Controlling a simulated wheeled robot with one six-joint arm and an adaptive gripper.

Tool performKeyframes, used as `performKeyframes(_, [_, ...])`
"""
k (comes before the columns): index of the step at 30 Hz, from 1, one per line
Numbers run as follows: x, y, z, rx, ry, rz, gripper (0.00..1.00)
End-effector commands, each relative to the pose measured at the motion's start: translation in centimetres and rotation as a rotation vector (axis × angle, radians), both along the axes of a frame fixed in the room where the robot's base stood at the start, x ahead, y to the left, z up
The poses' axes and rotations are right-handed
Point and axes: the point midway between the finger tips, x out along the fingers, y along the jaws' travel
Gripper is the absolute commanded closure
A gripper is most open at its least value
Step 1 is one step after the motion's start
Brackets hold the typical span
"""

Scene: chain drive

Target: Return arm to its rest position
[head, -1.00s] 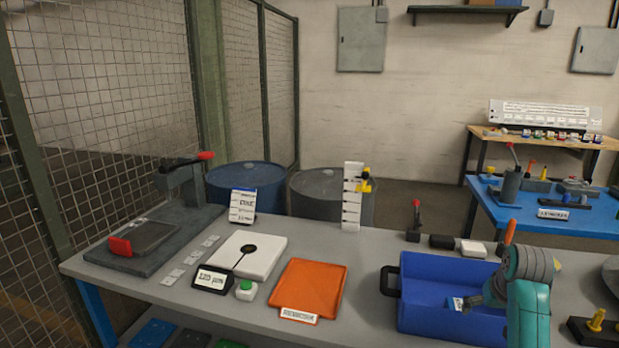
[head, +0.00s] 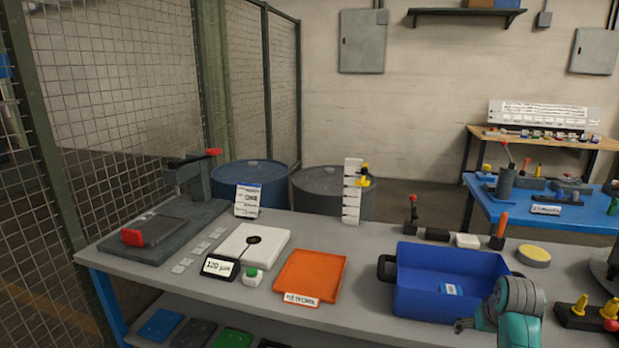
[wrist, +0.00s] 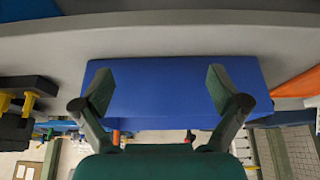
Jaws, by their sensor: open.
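My arm's grey and teal end shows at the lower right of the head view, with my gripper (head: 465,325) low in front of the blue bin (head: 415,300). In the wrist view my gripper (wrist: 160,85) has its two fingers spread wide with nothing between them. The blue bin (wrist: 165,100) lies beyond the fingers there. A small item with a white and blue label (head: 452,289) lies inside the bin, apart from my gripper.
An orange tray (head: 312,272) sits left of the bin. A white scale (head: 268,252), a display (head: 218,267) and a green button (head: 253,272) stand further left. A dark fixture with yellow pegs (head: 585,312) is right of my arm. A yellow round pad (head: 534,254) lies behind.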

Motion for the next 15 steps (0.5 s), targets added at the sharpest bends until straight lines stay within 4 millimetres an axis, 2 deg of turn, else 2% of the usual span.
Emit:
performKeyframes(8, [-2.2, 2.8, -6.0, -0.016, -0.053, 0.017, 0.03])
performKeyframes(15, [-6.4, 6.6, -12.8, -0.039, -0.139, 0.038, 0.03])
